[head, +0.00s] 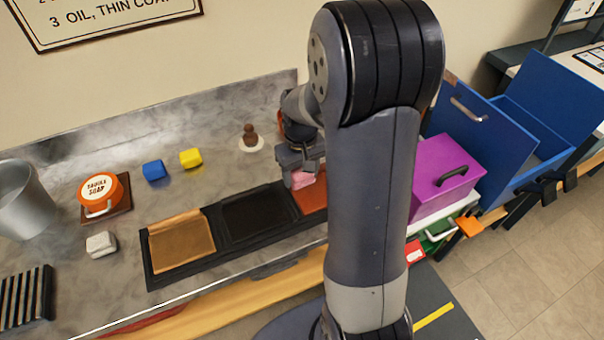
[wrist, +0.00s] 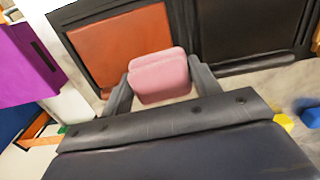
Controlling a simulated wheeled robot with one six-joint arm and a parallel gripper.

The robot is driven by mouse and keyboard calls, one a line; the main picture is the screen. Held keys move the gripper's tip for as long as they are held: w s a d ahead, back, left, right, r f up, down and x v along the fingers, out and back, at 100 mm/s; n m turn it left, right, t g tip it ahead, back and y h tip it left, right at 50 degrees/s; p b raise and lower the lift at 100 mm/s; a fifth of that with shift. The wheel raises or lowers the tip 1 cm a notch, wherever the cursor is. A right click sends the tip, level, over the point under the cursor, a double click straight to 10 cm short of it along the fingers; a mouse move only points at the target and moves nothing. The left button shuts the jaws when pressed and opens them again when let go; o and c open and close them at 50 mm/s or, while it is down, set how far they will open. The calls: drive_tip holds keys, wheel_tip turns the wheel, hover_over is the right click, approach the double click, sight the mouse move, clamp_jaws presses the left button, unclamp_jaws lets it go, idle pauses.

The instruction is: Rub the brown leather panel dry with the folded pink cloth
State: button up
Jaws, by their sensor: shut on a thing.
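My gripper (head: 298,170) is shut on the folded pink cloth (head: 303,180), at the right end of the black tray. In the wrist view the cloth (wrist: 159,75) sits between both fingers, over the near edge of a reddish-brown leather panel (wrist: 115,45). I cannot tell if the cloth touches the panel. In the head view this panel (head: 312,199) is partly hidden by my arm. A black panel (head: 258,214) lies in the middle and a tan panel (head: 180,243) at the left of the same tray (head: 215,251).
An orange saddle soap tin (head: 103,190), blue block (head: 154,170), yellow block (head: 191,158), pale block (head: 101,244) and metal bucket (head: 24,200) stand on the left of the grey counter. A brown knobbed object (head: 250,137) stands behind the tray. A purple box (head: 445,178) is right of my arm.

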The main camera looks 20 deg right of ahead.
drive_tip(key=shift+r+p, duration=0.95)
drive_tip(key=shift+r, duration=0.65)
